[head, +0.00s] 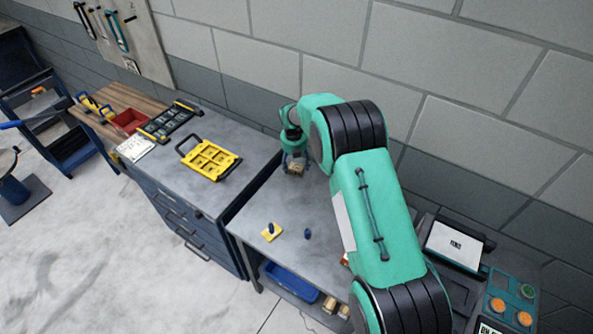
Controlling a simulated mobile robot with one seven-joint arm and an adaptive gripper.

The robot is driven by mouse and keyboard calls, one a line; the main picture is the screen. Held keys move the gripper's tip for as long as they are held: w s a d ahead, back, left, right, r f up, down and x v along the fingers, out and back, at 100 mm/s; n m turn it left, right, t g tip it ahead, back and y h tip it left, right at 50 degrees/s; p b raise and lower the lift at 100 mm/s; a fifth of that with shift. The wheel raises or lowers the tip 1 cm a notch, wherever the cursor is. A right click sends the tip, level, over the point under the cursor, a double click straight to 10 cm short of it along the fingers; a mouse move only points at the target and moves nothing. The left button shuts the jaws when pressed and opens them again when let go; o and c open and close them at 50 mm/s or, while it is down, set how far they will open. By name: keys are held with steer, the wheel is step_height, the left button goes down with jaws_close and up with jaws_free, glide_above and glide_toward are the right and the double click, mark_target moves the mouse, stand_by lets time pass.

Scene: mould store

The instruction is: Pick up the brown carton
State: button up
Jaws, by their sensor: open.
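A small brown carton (297,170) is at the back of the grey table, close to the wall. My gripper (293,161) is over it, pointing down, at the end of my green arm. The gripper is open, and its fingers appear to be around or just above the carton. The gripper hides part of the carton, and the view is too small to tell whether they touch.
A yellow block with a blue knob (271,232) and a small blue object (307,234) stand at the table's front. A yellow tray (210,159) lies on the cabinet at left. A blue bin (289,281) sits below. The table's middle is clear.

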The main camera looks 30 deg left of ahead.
mark_target(296, 166)
steer(key=shift+w+f, duration=0.15)
steer(key=shift+f, duration=0.75)
steer(key=shift+w+f, duration=0.15)
steer(key=shift+f, duration=0.75)
steer(key=c, duration=1.5)
